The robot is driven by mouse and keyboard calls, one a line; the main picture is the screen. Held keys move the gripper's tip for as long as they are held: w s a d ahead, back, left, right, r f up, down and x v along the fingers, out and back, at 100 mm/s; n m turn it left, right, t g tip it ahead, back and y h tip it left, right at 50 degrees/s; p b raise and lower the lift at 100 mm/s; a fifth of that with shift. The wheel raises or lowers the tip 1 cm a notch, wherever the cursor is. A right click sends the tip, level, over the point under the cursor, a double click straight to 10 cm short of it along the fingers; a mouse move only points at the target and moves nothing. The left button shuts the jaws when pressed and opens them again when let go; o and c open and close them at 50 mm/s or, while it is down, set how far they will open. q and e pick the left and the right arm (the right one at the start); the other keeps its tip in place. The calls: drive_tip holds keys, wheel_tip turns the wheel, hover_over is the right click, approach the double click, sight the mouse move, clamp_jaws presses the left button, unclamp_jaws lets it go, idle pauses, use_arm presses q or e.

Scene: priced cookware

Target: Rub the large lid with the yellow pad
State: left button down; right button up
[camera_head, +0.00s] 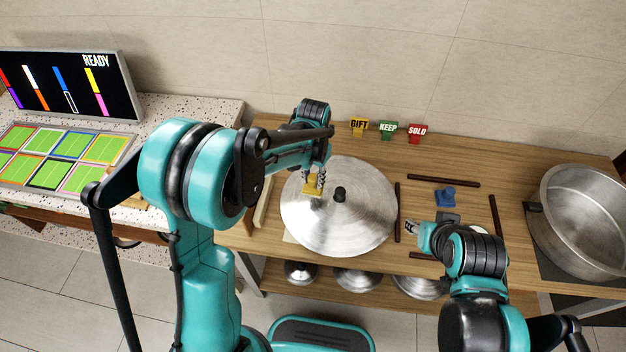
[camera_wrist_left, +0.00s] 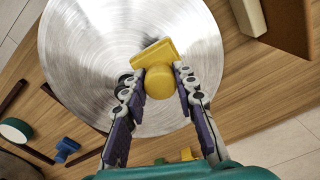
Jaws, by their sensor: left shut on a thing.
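The large lid (camera_head: 352,225) is a round silver metal disc with a black knob (camera_head: 339,194), lying on the wooden table. The yellow pad (camera_head: 313,188) has a round yellow grip; it also shows in the left wrist view (camera_wrist_left: 154,55). My left gripper (camera_head: 318,172) is shut on the pad's grip, with fingers on both sides in the left wrist view (camera_wrist_left: 160,84). The pad is over the lid's upper left part, left of the knob; I cannot tell whether it touches the metal. My right gripper (camera_head: 410,227) is right of the lid, too small to judge its fingers.
Dark strips (camera_head: 398,212) and a blue block (camera_head: 446,196) lie right of the lid. GIFT (camera_head: 359,127), KEEP (camera_head: 388,129) and SOLD (camera_head: 417,132) tags stand at the back. A big pot (camera_head: 585,220) stands far right. Smaller lids (camera_head: 357,279) sit on the lower shelf.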

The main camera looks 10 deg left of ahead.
use_arm(q)
drive_tip(key=shift+r+p, duration=0.8)
drive_tip(key=shift+r, duration=0.7)
